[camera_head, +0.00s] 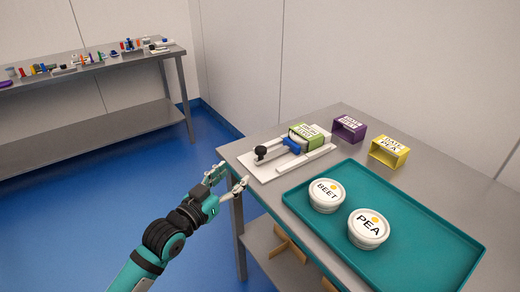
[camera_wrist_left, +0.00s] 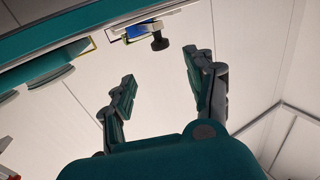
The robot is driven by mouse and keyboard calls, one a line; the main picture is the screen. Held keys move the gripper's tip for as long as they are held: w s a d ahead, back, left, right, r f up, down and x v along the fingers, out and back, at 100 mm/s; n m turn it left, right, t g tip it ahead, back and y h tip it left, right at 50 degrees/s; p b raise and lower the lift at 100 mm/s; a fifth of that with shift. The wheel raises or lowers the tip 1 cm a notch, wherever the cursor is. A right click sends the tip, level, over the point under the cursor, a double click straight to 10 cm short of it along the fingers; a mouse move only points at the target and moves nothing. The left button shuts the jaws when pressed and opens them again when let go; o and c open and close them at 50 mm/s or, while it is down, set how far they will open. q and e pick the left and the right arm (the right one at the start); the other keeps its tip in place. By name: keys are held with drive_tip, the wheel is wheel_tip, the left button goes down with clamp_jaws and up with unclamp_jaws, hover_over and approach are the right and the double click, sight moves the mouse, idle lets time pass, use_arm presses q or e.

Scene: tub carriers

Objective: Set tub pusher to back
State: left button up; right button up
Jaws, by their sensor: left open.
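The tub pusher stands on a white base (camera_head: 256,169) at the near left corner of the steel table. Its black knob (camera_head: 261,152) is at the left end, and its blue pusher head (camera_head: 291,144) is against or close to a green carrier sleeve (camera_head: 307,136). The left wrist view also shows the black knob (camera_wrist_left: 159,41) and the blue part (camera_wrist_left: 136,31) beyond my fingers. My left gripper (camera_head: 229,181) is open and empty, just off the table's left edge, left of and nearer than the knob, not touching it. My right gripper is out of view.
A teal tray (camera_head: 415,238) on the table holds a BEET tub (camera_head: 327,195) and a PEA tub (camera_head: 368,228). A purple sleeve (camera_head: 349,128) and a yellow sleeve (camera_head: 388,151) stand behind it. A second steel table (camera_head: 130,59) with small items stands far left.

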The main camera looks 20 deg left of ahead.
sight(258, 153)
use_arm(q)
drive_tip(key=x, duration=1.4)
drive_tip(key=shift+w+a+f, duration=0.1)
